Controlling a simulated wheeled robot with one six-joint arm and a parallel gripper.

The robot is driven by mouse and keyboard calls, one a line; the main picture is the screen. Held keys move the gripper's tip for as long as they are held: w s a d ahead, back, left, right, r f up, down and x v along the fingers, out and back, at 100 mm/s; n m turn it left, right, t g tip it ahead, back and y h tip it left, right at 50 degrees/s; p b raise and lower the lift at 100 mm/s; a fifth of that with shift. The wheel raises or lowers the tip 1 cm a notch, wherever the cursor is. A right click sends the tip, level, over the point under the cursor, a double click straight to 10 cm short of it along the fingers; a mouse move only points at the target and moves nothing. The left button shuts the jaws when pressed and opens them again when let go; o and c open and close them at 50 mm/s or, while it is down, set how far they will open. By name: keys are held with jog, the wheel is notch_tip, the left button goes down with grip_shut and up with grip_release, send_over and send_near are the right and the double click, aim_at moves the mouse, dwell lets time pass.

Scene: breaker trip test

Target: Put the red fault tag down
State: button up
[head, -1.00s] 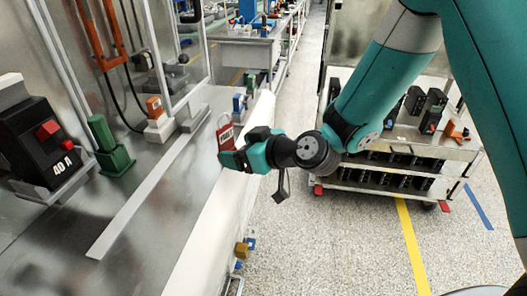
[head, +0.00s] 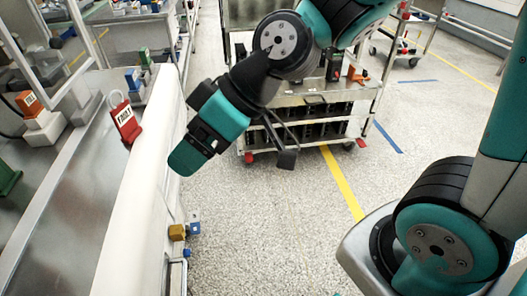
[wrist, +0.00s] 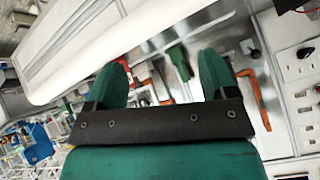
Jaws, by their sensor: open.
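The red fault tag (head: 126,124), with a white label and a loop at its top, is on the metal bench (head: 75,215) near its pale front edge in the head view. It looks roughly upright; its underside cannot be made out. My gripper (head: 188,158) is to the right of the tag, beyond the bench edge and over the aisle, apart from the tag. In the wrist view my gripper (wrist: 163,78) has its two green fingers spread with nothing between them.
An orange-topped block (head: 30,103) on a white base and a green block (head: 8,178) stand on the bench to the left. A metal cart (head: 300,98) stands beyond my arm. The speckled floor (head: 270,230) of the aisle is open.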

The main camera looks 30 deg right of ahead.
jog(key=s+d+r+m+g+h, duration=0.1)
jog(key=s+d+m+g+h, duration=0.1)
jog(key=s+d, duration=0.4)
jog(key=s+m+h, duration=0.1)
jog(key=s+h, duration=0.1)
jog(key=shift+s+d+r+g, duration=0.25)
jog(key=shift+s+r+g, duration=0.05)
jog(key=shift+s+g, duration=0.1)
